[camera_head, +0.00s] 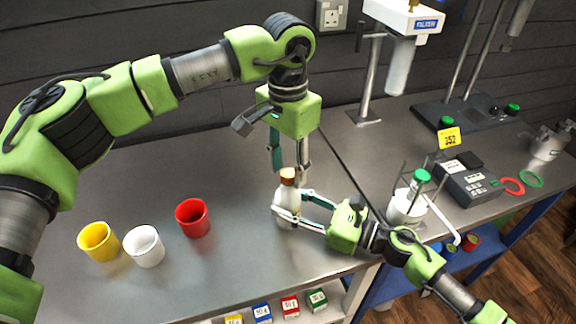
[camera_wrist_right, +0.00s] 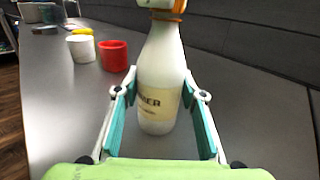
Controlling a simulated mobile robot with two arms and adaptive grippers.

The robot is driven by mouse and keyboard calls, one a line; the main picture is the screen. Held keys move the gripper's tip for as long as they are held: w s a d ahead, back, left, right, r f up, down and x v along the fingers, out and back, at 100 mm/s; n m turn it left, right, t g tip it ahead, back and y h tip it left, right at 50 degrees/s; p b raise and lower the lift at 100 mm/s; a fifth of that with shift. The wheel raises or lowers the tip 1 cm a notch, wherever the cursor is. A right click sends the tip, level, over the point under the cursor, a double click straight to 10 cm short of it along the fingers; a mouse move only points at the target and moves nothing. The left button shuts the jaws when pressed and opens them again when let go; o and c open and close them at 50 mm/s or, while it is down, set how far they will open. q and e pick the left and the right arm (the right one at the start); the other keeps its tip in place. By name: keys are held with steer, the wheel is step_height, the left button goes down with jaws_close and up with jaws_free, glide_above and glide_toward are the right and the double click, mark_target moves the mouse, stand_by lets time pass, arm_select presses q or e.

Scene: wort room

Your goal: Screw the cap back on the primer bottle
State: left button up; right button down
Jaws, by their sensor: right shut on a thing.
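The white primer bottle (camera_head: 288,190) stands upright on the metal counter near its front edge. It fills the middle of the right wrist view (camera_wrist_right: 160,70), its label partly readable. An orange-brown cap (camera_head: 288,173) sits at the bottle's mouth; how tightly it sits cannot be seen. My right gripper (camera_head: 287,207) comes in from the right and is shut on the bottle's body, one finger on each side. My left gripper (camera_head: 289,170) points down from above with its fingers apart, one on each side of the cap. Its top is cut off in the right wrist view.
Yellow (camera_head: 99,242), white (camera_head: 144,246) and red (camera_head: 193,218) cups stand left of the bottle. Counter between cups and bottle is clear.

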arm_select(q)
steer(key=shift+r, duration=0.1)
steer(key=shift+r, duration=2.2)
steer(key=shift+c, duration=0.6)
